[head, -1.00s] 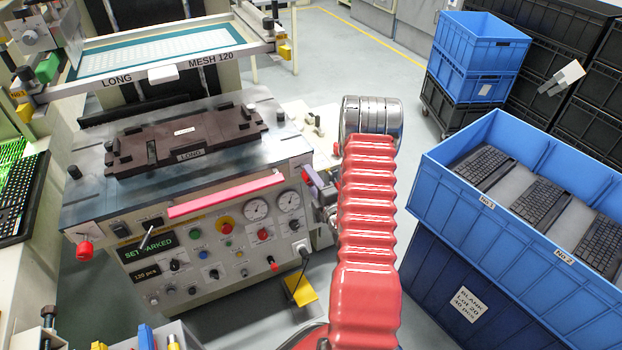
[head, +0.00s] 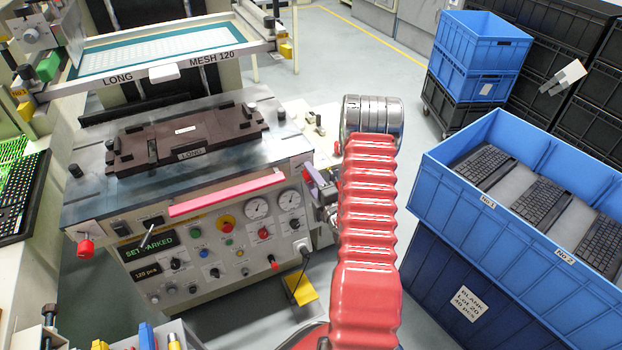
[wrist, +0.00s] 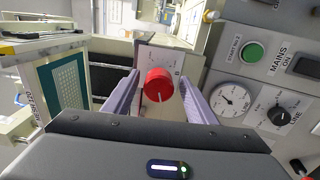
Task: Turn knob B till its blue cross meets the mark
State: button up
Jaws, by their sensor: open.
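Knob B (wrist: 158,86) is a red round knob with a pale line on its face, on a light plate (wrist: 150,58) marked B in the wrist view. My gripper (wrist: 158,78) is open, with one lavender finger on each side of the knob. Small gaps show between the knob and the fingers in this view; how deep the fingers reach is hard to tell. I cannot make out the blue cross or the mark. In the head view, my red arm hides most of the gripper; a bit of lavender finger (head: 314,174) shows beside the machine's right side.
The printing machine's front panel (head: 215,255) has several buttons, gauges and a pink bar (head: 226,194). Another red knob (head: 85,248) is at its left front. A blue crate (head: 500,205) with keyboards stands at the right. Grey floor lies open behind my arm.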

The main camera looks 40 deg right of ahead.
jog(key=v, duration=1.4)
jog(key=shift+d, duration=0.1)
jog(key=m, duration=1.8)
jog(key=shift+s+r+m, duration=0.1)
jog(key=shift+s+m, duration=0.05)
jog(key=shift+m, duration=0.15)
jog(key=x, duration=1.3)
jog(key=shift+w, duration=0.4)
